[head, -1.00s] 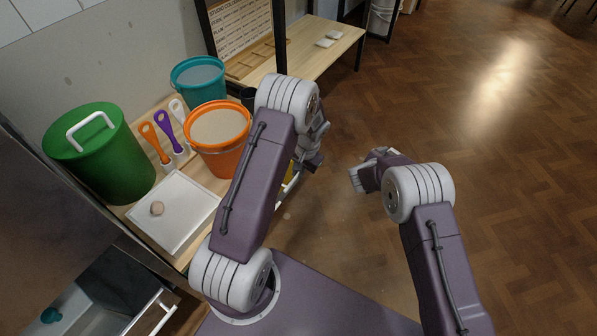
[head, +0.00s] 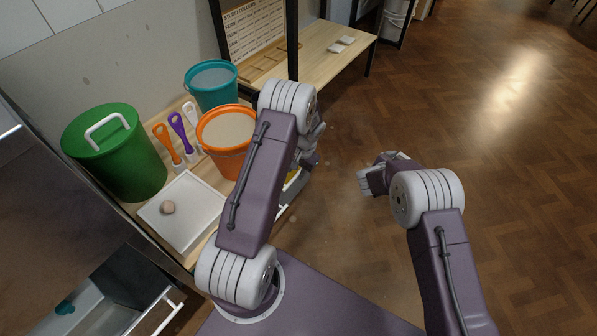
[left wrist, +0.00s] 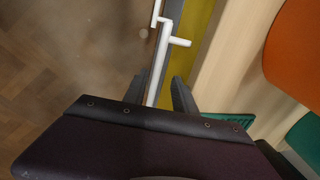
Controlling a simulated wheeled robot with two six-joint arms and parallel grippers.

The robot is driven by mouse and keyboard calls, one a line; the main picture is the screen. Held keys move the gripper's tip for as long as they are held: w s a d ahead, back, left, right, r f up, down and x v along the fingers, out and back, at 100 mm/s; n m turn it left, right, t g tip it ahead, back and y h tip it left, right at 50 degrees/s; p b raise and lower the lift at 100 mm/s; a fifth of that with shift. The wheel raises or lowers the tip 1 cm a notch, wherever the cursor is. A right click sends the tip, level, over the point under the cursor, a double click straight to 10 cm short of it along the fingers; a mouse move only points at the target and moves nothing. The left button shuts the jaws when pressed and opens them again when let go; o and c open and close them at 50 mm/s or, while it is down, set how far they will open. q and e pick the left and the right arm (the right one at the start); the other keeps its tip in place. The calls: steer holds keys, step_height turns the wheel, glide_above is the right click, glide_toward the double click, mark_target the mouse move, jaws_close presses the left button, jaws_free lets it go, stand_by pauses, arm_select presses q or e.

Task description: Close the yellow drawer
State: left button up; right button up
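The yellow drawer shows in the left wrist view as a yellow front (left wrist: 203,35) beside the pale wood bench edge. A white bar handle (left wrist: 161,60) runs along it. In the head view only a small yellow patch (head: 293,176) shows behind my left arm, so how far the drawer stands out is hidden. My left gripper (left wrist: 160,88) is open, its dark fingers on either side of the handle's near end; I cannot tell whether they touch it. My right gripper (head: 366,181) hangs over the floor, away from the bench; its finger gap is unclear.
On the bench stand an orange bucket (head: 226,142), teal bucket (head: 212,88), green lidded bin (head: 116,155) and white tray (head: 185,222). An open metal drawer with a white handle (head: 160,312) is at lower left. The wooden floor (head: 480,150) at right is clear.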

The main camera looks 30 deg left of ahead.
step_height(320, 180, up, 6)
steer(key=p, duration=0.6)
steer(key=shift+r, duration=0.25)
arm_select(q)
step_height(320, 180, up, 12)
steer(key=d, duration=0.2)
steer(key=shift+d, duration=0.2)
steer(key=shift+s+f, duration=0.1)
steer(key=shift+f, duration=0.1)
arm_select(e)
steer(key=shift+f, duration=0.1)
